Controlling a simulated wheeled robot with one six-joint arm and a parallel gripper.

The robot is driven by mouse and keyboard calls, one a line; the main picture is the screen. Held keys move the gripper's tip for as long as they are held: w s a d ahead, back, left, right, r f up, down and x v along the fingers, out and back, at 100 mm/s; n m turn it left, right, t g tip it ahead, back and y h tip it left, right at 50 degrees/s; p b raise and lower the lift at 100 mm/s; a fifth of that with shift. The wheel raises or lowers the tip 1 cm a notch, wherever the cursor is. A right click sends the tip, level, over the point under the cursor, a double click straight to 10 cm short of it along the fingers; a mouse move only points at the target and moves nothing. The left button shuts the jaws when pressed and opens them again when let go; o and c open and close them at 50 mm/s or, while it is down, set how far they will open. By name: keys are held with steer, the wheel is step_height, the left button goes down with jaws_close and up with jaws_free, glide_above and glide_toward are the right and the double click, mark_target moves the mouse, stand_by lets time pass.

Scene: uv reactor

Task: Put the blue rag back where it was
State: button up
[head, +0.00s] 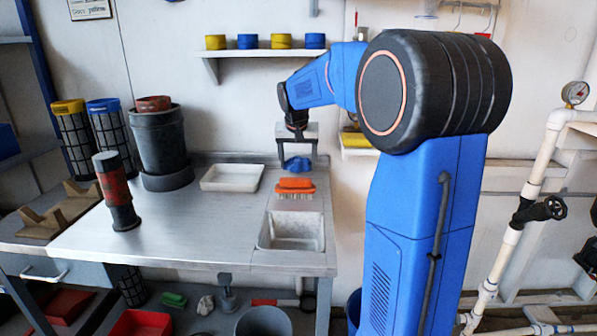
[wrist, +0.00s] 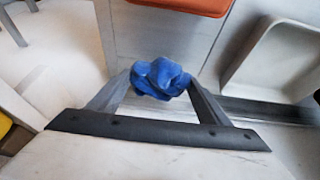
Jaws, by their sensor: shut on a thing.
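The blue rag (head: 297,164) is a crumpled bundle in my gripper (head: 297,158), at the back of the steel bench by the wall. My gripper is shut on the rag. In the wrist view the rag (wrist: 160,78) sits between the two fingertips, bunched up. The rag appears above the back of the bench; whether it touches anything below cannot be told. Where the rag was before is not shown.
An orange brush (head: 295,185) lies just in front of the rag, behind a sink basin (head: 291,243). A white tray (head: 232,178) is to the left. A wall shelf (head: 262,53) holds yellow and blue caps. A small yellow-edged shelf (head: 358,151) is right.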

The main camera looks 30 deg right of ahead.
mark_target(297, 170)
steer(key=shift+f, duration=1.8)
steer(key=shift+a+f, duration=0.1)
steer(key=o, duration=1)
steer(key=v, duration=1.2)
